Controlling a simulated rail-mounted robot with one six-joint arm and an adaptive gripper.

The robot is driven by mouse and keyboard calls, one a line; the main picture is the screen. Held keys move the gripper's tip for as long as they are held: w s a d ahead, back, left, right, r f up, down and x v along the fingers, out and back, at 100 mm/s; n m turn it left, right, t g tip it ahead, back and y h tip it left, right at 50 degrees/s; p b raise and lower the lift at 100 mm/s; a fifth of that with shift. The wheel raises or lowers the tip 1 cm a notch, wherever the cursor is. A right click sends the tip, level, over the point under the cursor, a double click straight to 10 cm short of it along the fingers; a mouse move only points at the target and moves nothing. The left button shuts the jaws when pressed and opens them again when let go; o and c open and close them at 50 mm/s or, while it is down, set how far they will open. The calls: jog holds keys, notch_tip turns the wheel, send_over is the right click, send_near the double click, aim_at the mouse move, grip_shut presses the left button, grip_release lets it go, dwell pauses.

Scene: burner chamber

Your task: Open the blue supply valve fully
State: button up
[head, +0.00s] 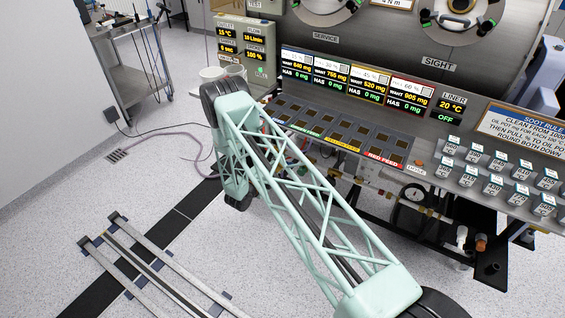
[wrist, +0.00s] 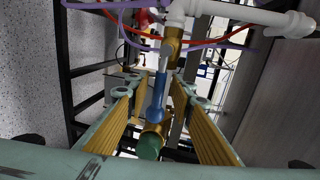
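In the wrist view, a blue valve handle (wrist: 159,92) runs lengthwise down the middle of the picture. A brass valve body (wrist: 172,46) shows at its upper end, under a white pipe (wrist: 240,14). Another brass fitting with a green end (wrist: 149,147) shows at its lower end. My gripper (wrist: 160,88) is open, with ribbed yellow pads on both fingers. The handle appears between the fingers, with a visible gap on each side; I cannot tell the depth exactly. In the head view the blue valve and my gripper cannot be made out.
Red and purple lines (wrist: 215,38) cross near the white pipe. A dark frame (wrist: 85,75) stands at left. In the head view, the control panel (head: 345,130) overhangs pipework, a cart (head: 130,70) stands back left, and floor rails (head: 150,265) lie front left.

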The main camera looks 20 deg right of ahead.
jog(key=v, duration=1.1)
jog(key=shift+s+a, duration=0.15)
jog(key=shift+a, duration=0.05)
jog(key=shift+r, duration=0.1)
dwell(0.3)
